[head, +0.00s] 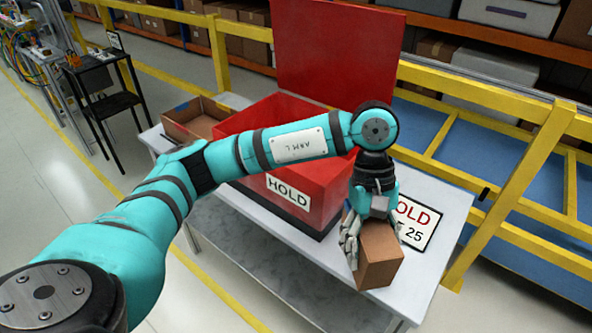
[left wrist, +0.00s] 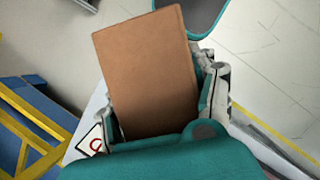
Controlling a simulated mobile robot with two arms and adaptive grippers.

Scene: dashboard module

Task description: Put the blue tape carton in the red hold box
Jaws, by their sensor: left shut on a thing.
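My left gripper (head: 372,228) is shut on a brown carton (head: 380,258) near the front right part of the white table. The carton also shows in the left wrist view (left wrist: 150,78), between the fingers of the left gripper (left wrist: 165,105). No blue tape shows on the carton's visible faces. I cannot tell whether the carton touches the table. The red hold box (head: 322,205) stands left of the carton with its lid (head: 335,55) raised at the back. My left arm crosses in front of the box and hides much of its opening. My right gripper is not in view.
A small open brown box (head: 197,122) with a blue patch inside sits on the table (head: 455,205) left of the hold box. A HOLD sign (head: 418,222) lies right of the carton. Yellow rails (head: 520,185) run behind and right of the table.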

